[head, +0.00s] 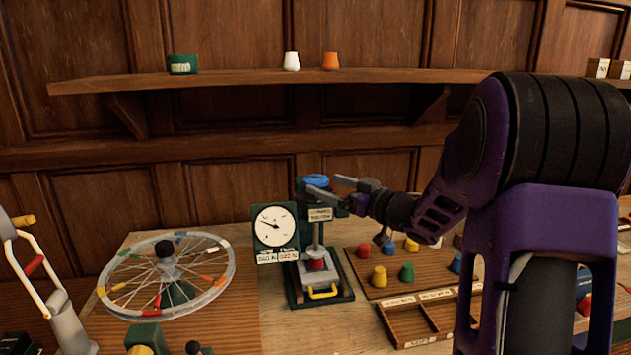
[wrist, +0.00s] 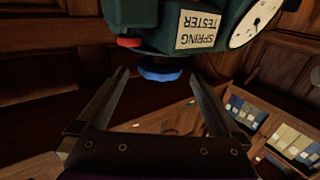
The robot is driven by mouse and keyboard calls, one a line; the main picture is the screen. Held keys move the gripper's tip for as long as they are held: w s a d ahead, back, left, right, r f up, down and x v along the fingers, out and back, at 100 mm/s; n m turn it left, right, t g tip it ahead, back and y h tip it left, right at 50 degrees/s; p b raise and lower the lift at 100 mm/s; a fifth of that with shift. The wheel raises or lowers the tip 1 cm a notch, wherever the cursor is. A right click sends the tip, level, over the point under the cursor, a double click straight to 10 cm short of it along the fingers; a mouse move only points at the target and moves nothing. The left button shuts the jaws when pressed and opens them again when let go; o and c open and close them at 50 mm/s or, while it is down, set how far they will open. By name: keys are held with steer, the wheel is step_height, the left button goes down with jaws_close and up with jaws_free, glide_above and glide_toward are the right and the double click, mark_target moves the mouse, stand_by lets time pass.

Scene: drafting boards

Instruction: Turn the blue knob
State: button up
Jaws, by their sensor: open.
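The blue knob (head: 316,181) sits on top of the dark green spring tester (head: 319,230), which has a white dial. In the wrist view the tester appears upside down, and the blue knob (wrist: 160,74) shows between the tips of my fingers. My gripper (head: 324,185) is open, reaching in from the right at about the knob's height. In the wrist view my gripper (wrist: 158,76) has one finger on each side of the knob, with visible gaps. I cannot tell whether either finger touches it.
A spoked wheel (head: 166,275) lies left of the tester. A wooden board with several coloured knobs (head: 381,292) and a compartment tray (head: 432,328) are to the right. A wall shelf (head: 235,79) runs behind, above the tester.

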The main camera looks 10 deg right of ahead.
mark_target(315, 177)
steer(key=shift+x, duration=2.35)
steer(key=c, duration=1.2)
steer(key=shift+c, duration=0.2)
steer(key=shift+f+b, duration=0.15)
steer(key=shift+b, duration=0.35)
